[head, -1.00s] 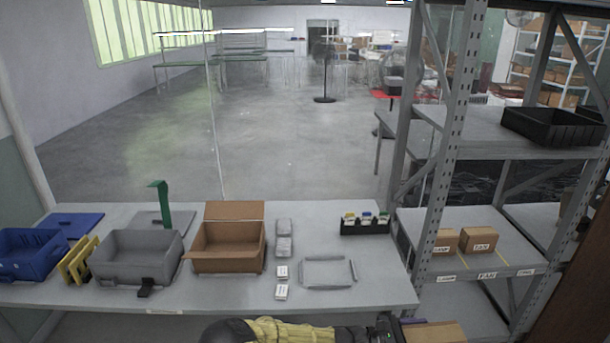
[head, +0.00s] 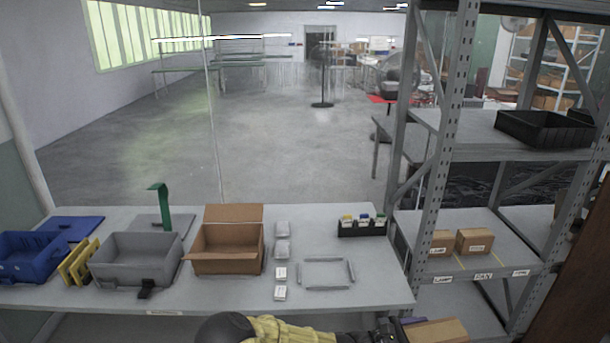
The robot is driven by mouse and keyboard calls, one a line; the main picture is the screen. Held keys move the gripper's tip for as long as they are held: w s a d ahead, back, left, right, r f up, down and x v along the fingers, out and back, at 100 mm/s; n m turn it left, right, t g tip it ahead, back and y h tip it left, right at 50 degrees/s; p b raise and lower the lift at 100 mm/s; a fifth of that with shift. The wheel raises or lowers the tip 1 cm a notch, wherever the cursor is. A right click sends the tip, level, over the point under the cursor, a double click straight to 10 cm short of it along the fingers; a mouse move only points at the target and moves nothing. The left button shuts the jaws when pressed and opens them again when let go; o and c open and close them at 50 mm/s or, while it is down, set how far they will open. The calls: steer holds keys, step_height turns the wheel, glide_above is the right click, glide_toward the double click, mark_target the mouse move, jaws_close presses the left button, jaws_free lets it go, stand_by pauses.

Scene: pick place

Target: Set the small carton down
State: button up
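A small brown carton (head: 438,331) shows at the bottom edge, right of centre, partly cut off by the frame. My gripper (head: 401,328) is at its left side, against it, and appears shut on it. The fingertips are mostly hidden, and the carton's underside is out of view. The carton is in front of the table's right end and the shelf rack. Two other small cartons stand on the rack's middle shelf, a left one (head: 441,241) and a right one (head: 474,241), with labels on the shelf edge below.
The grey table (head: 370,290) holds a blue bin (head: 30,262), a grey bin (head: 135,268), an open cardboard box (head: 228,262), a rectangular frame outline (head: 326,261) and a black organiser (head: 361,229). A rack post (head: 440,160) stands between table and shelf. A black tray (head: 545,130) sits higher.

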mark_target(410, 325)
steer(key=shift+w+a+r+n+t, duration=0.2)
steer(key=shift+a+r+n+t, duration=0.1)
steer(key=shift+r+n+t, duration=0.25)
steer(key=shift+w+a+r+n+t+y, duration=0.1)
steer(key=shift+w+r+n+t+y, duration=0.3)
steer(key=shift+t, duration=0.55)
steer(key=shift+w+a+r+n+t+y, duration=0.15)
steer(key=shift+w+a+n+t+y, duration=0.25)
steer(key=shift+n+t, duration=0.5)
steer(key=shift+w+a+n+t+y, duration=0.5)
steer(key=shift+n+t+y, duration=0.1)
steer(key=shift+t, duration=0.5)
steer(key=w+a+f+n+t+y, duration=0.2)
steer(key=a+f+n+t+y, duration=0.6)
steer(key=a+f+n+y, duration=0.3)
step_height(410, 325, down, 2)
steer(key=y, duration=0.4)
steer(key=shift+w, duration=0.4)
steer(key=shift+d+f, duration=0.1)
steer(key=shift+f, duration=0.05)
